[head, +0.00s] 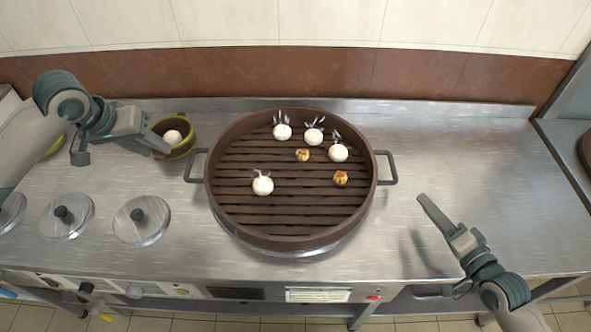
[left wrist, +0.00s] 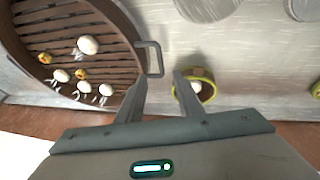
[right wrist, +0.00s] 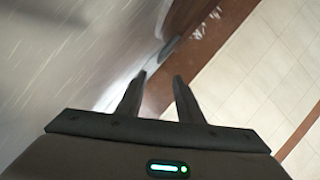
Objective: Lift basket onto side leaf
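The basket (head: 232,232) is a round brown steamer with a slatted floor and a grey handle on each side. It stands on the steel counter at the middle of the head view, holding several white buns and two small yellow dumplings. It also shows in the left wrist view (left wrist: 126,22). My left gripper (head: 166,148) is open and empty, left of the basket's left handle (head: 195,166), near a green-rimmed cup (head: 186,148). My right gripper (head: 422,199) is open and empty, right of and nearer than the right handle (head: 388,167). The side leaf cannot be clearly told apart from the counter.
The cup holds a white bun. Several round lids with black knobs (head: 141,220) lie at the left of the counter. The steel surface (head: 470,150) right of the basket is bare. A tiled wall (head: 330,70) stands behind.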

